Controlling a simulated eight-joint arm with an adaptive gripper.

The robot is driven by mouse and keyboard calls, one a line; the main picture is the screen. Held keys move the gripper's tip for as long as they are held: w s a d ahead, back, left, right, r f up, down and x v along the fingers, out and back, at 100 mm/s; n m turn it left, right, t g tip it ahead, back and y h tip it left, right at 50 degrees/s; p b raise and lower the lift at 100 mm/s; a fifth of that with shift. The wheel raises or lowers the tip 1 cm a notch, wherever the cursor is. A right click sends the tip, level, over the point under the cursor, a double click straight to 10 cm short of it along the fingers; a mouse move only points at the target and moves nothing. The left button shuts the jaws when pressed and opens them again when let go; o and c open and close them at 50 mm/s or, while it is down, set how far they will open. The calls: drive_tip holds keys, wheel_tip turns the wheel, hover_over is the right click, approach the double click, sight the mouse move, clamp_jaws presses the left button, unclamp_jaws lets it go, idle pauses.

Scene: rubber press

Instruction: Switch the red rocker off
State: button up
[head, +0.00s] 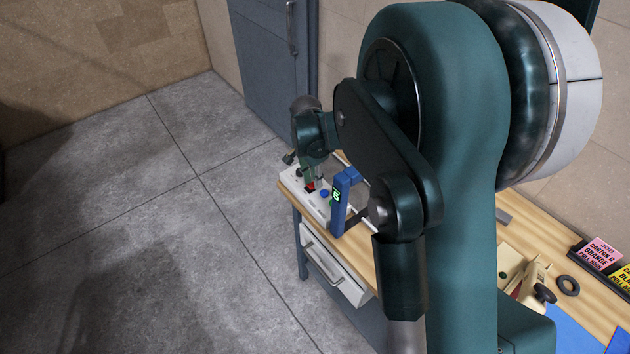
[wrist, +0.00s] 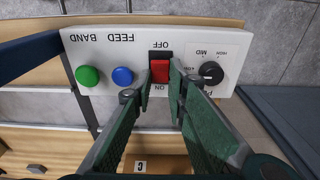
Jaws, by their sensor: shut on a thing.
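The red rocker (wrist: 160,71) sits in a black frame on a white control panel (wrist: 215,48). The OFF label is at the frame's far end in the wrist view and the ON label at its near end. Black shows at the OFF end. I cannot tell which end is pressed down. My gripper (wrist: 161,82) has one green fingertip on each side of the rocker and is shut on it. In the head view, the rocker (head: 310,187) is a small red patch beside my gripper (head: 313,181), partly hidden by it.
A green button (wrist: 88,76) and a blue button (wrist: 122,76) are left of the rocker in the wrist view, and a black knob (wrist: 211,72) is right. A blue upright post (head: 341,205) stands close by the panel. The wooden bench (head: 368,262) carries it.

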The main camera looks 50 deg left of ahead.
drive_tip(key=shift+s+f+t+b, duration=0.1)
drive_tip(key=shift+s+t+b, duration=0.1)
drive_tip(key=shift+t+b, duration=0.35)
drive_tip(key=shift+t, duration=0.25)
drive_tip(key=o, duration=0.6)
drive_tip(key=shift+r, duration=0.3)
drive_tip(key=shift+v, duration=5.85)
